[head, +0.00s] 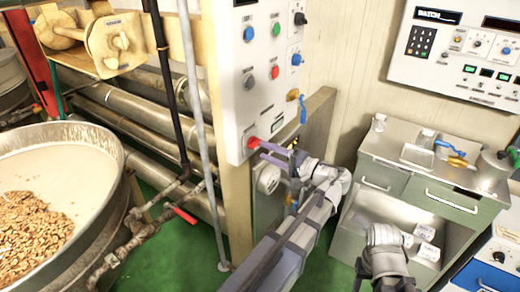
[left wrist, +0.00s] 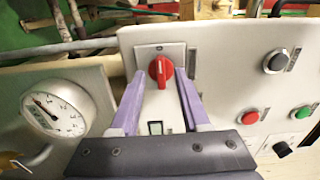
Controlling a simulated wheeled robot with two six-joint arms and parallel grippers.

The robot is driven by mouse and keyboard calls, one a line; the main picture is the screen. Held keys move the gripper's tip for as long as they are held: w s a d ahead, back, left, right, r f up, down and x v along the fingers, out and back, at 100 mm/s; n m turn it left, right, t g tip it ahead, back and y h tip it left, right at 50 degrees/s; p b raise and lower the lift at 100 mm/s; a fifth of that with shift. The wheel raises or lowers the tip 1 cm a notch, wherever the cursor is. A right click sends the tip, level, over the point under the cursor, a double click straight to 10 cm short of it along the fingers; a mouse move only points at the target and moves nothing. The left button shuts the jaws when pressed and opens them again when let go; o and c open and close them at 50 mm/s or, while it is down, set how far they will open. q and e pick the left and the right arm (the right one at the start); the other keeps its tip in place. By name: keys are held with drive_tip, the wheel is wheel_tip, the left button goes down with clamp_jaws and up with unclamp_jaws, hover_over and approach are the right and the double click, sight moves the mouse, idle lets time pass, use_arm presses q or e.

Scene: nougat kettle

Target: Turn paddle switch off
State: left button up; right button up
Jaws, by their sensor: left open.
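The red paddle switch (left wrist: 161,70) sits on a light square plate on the grey control panel (left wrist: 226,60). In the left wrist view, its handle lies between the two purple fingertips of my left gripper (left wrist: 160,80). The fingers are open with a gap on each side of the handle; I cannot tell whether either touches it. In the head view, the switch (head: 253,143) is at the lower left of the panel (head: 240,100), with my left gripper (head: 264,151) right in front of it. My right gripper does not show.
A round gauge (left wrist: 55,110) is left of the switch, and red (left wrist: 250,116) and green (left wrist: 301,113) buttons are to its right. A kettle (head: 85,160) of nuts stands at left. A grey cabinet (head: 430,180) stands at right.

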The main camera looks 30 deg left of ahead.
use_arm(q)
drive_tip(key=d, duration=0.4)
drive_tip(key=shift+s, duration=0.2)
drive_tip(key=s+d+f+m+h+p, duration=0.2)
drive_tip(key=s+d+f+h+p, duration=0.3)
drive_tip(key=s+d+f+h, duration=0.35)
drive_tip(key=s+d+f+g+h+p, duration=0.1)
drive_tip(key=s+d+f+h, duration=0.1)
drive_tip(key=d, duration=0.5)
drive_tip(key=s+d+f+m+h+p, duration=0.1)
drive_tip(key=s+d+f+h+p, duration=0.1)
drive_tip(key=s+d+h, duration=0.2)
drive_tip(key=d+h, duration=0.2)
drive_tip(key=shift+d+f+g, duration=0.4)
